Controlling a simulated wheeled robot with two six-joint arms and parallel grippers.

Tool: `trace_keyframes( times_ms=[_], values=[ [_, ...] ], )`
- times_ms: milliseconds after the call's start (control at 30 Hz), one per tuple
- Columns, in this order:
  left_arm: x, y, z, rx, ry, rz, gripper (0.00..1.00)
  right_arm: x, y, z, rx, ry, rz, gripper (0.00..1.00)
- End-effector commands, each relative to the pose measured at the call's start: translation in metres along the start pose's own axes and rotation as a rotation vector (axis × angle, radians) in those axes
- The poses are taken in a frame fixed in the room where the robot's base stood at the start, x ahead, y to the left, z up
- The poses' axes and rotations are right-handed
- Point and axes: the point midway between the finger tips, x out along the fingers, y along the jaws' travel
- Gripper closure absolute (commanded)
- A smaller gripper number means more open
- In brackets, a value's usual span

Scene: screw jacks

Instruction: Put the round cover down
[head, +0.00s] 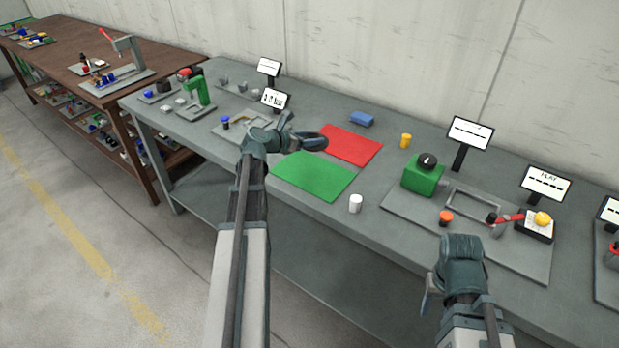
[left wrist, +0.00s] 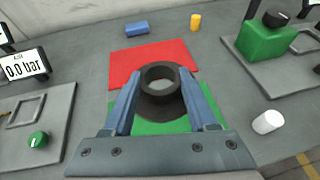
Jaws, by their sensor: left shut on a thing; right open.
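The round cover, a dark ring with a hole through its middle, shows in the left wrist view (left wrist: 160,96) between my two blue-grey fingers. My left gripper (left wrist: 162,88) is shut on it. In the head view my left gripper (head: 306,140) and the dark cover (head: 315,143) are over the mats' left part. The wrist view shows the cover above the green mat (left wrist: 186,125), near its border with the red mat (left wrist: 118,68); a dark round patch lies under it. My right gripper (head: 430,292) is empty at the table's front, its fingers partly hidden.
A white cylinder (head: 355,203) stands right of the green mat. A blue block (head: 361,119) and a yellow cylinder (head: 405,141) are behind. A board with a green box (head: 423,177) is to the right. A gauge display (left wrist: 24,65) and grey board (left wrist: 35,125) are left.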

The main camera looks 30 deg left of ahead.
Motion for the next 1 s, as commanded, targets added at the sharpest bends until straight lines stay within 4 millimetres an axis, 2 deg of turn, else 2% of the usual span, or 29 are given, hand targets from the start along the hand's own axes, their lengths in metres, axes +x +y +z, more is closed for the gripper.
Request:
trace_keyframes(
  times_ms=[33, 100, 367, 800, 1000],
  values=[
    [0.008, 0.001, -0.018, -0.005, -0.001, 0.01, 1.0, 0.019, -0.002, -0.001, 0.0, 0.0, 0.0, 0.5],
    [0.012, 0.002, -0.026, -0.011, -0.002, 0.023, 1.0, 0.029, -0.003, -0.002, 0.0, 0.0, 0.0, 0.5],
    [0.014, 0.004, -0.03, -0.016, -0.002, 0.036, 1.0, 0.033, -0.003, -0.002, 0.0, 0.0, 0.0, 0.5],
    [0.036, 0.004, -0.084, -0.016, -0.002, 0.035, 1.0, 0.091, -0.009, -0.005, 0.0, 0.0, 0.0, 0.5],
    [0.036, 0.004, -0.084, -0.016, -0.002, 0.035, 1.0, 0.091, -0.009, -0.005, 0.0, 0.0, 0.0, 0.5]
  ],
)
